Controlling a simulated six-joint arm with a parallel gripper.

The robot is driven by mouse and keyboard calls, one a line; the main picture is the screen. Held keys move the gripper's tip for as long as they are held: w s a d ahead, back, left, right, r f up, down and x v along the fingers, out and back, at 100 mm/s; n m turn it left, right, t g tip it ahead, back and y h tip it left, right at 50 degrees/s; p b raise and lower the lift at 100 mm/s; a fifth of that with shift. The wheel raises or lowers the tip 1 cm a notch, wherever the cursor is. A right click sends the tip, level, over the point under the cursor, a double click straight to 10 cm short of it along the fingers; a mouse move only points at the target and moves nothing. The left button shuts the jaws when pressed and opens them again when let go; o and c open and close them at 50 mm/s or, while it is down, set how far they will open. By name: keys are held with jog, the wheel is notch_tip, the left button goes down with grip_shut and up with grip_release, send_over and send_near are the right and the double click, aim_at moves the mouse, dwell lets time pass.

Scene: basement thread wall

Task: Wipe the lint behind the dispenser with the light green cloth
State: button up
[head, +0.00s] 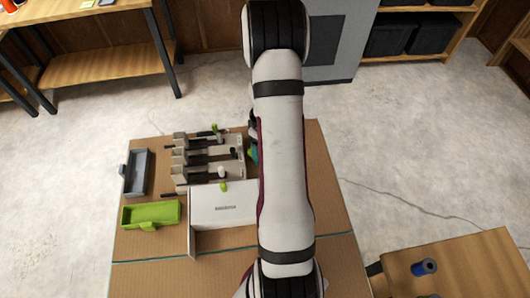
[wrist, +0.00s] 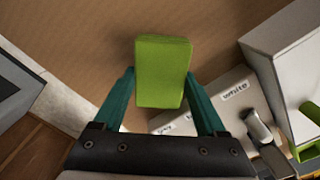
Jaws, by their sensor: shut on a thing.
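My gripper (wrist: 161,76) is shut on a light green cloth (wrist: 163,68), which looks like a thick folded pad between the teal fingers. The cloth is over brown board in the wrist view; I cannot tell whether it touches it. In the head view my arm hides most of the gripper, and only a bit of teal shows beside the rack. The pale rack with dark rows (head: 207,160), likely the dispenser, stands on the board. Its labelled pale part (wrist: 232,92) is right of the cloth in the wrist view. I can make out no lint.
A white box (head: 222,207) stands in front of the rack. A green bin (head: 150,214) and a grey tray (head: 135,172) are at the left. The brown board (head: 160,278) is clear in front. A blue spool (head: 424,267) stands on a side table.

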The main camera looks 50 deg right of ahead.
jog(key=shift+w+d+r, duration=0.1)
jog(key=shift+w+d, duration=1.5)
notch_tip(320, 180, up, 8)
jog(key=w+a+r, duration=0.4)
jog(key=a+r, duration=0.1)
jog(key=a, duration=0.1)
jog(key=w+a+r, duration=0.4)
jog(key=a, duration=0.3)
jog(key=a+r, duration=0.5)
jog(key=a, duration=0.4)
jog(key=s+a+r, duration=0.1)
jog(key=a+r, duration=0.5)
jog(key=a, duration=0.3)
jog(key=shift+s+a, duration=0.15)
jog(key=shift+s, duration=0.15)
